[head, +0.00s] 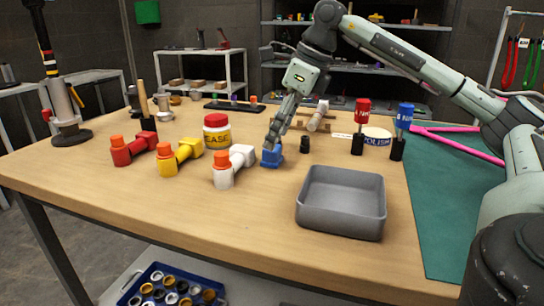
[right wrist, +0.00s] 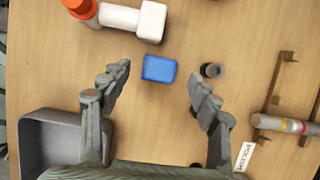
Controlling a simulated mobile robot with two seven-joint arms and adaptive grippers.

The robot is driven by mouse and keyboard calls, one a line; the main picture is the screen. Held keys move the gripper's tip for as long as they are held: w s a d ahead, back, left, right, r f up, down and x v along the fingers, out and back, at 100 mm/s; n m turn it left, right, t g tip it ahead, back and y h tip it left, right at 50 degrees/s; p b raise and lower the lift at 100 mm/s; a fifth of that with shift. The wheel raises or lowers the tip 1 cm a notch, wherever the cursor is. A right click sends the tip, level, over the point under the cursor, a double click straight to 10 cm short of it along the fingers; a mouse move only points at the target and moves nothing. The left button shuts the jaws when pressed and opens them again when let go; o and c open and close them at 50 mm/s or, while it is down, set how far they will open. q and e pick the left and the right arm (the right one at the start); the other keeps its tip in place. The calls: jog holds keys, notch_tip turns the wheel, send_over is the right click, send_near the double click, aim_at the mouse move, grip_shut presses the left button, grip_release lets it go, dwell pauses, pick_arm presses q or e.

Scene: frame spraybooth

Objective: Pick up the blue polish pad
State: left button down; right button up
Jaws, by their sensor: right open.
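The blue polish pad (head: 271,157) is a small blue block on the wooden table, behind the grey tray and beside the white-and-orange piece. In the right wrist view the pad (right wrist: 159,68) lies between and slightly beyond the spread fingertips, with a gap on each side. My right gripper (head: 275,136) points down just above the pad in the head view, and its fingers partly overlap the pad there. In the right wrist view the gripper (right wrist: 161,75) is open and empty. My left gripper is not in view.
A grey tray (head: 342,232) stands in front of the pad. The white-and-orange piece (head: 235,165) is close at left, and a small dark cylinder (head: 305,145) is close at right. A wooden rack (right wrist: 272,122) lies farther right. Red and blue handled tools stand near the green mat (head: 440,210).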

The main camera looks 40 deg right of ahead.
jog(key=shift+x, duration=1.35)
jog(key=shift+s+d, duration=0.1)
jog(key=c, duration=1.2)
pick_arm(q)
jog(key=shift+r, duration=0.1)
pick_arm(e)
jog(key=shift+c, duration=0.2)
jog(key=shift+r, duration=0.1)
